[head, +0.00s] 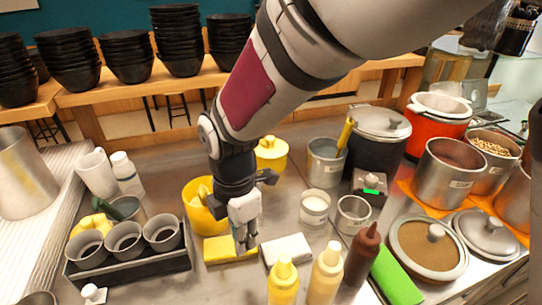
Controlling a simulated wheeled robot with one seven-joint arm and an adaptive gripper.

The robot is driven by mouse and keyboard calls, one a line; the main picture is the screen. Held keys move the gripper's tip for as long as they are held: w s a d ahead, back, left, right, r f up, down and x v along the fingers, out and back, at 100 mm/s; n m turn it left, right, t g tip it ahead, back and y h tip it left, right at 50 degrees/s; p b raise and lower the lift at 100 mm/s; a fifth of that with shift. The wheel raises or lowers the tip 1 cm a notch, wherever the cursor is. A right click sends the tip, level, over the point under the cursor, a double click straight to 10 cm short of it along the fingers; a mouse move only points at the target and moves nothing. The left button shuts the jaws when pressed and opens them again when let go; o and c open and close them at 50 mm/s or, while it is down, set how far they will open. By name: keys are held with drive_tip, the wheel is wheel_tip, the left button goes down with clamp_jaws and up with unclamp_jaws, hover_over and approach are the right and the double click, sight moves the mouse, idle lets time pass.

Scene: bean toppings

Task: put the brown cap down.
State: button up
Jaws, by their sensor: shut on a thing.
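My gripper (243,222) hangs from the arm at the middle of the head view, fingers pointing down. It is above the far edge of the metal counter's front half, over or just beside a yellow sponge (222,251). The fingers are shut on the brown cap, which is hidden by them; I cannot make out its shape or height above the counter. A brown sauce bottle (361,256) with a pointed brown top stands to the right, apart from the gripper.
A white block (287,250) lies right of the sponge. Yellow bottles (326,273) stand in front.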

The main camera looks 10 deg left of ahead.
drive_tip(key=f, duration=0.2)
drive_tip(key=a+f, duration=0.1)
drive_tip(key=f, duration=0.3)
drive_tip(key=shift+s+a, duration=0.2)
drive_tip(key=shift+s, duration=0.1)
drive_tip(key=shift+f, duration=2.4)
drive_tip(key=shift+w+f, duration=0.1)
drive_tip(key=shift+f, duration=0.1)
drive_tip(key=o, duration=0.4)
drive_tip(key=shift+r, duration=0.1)
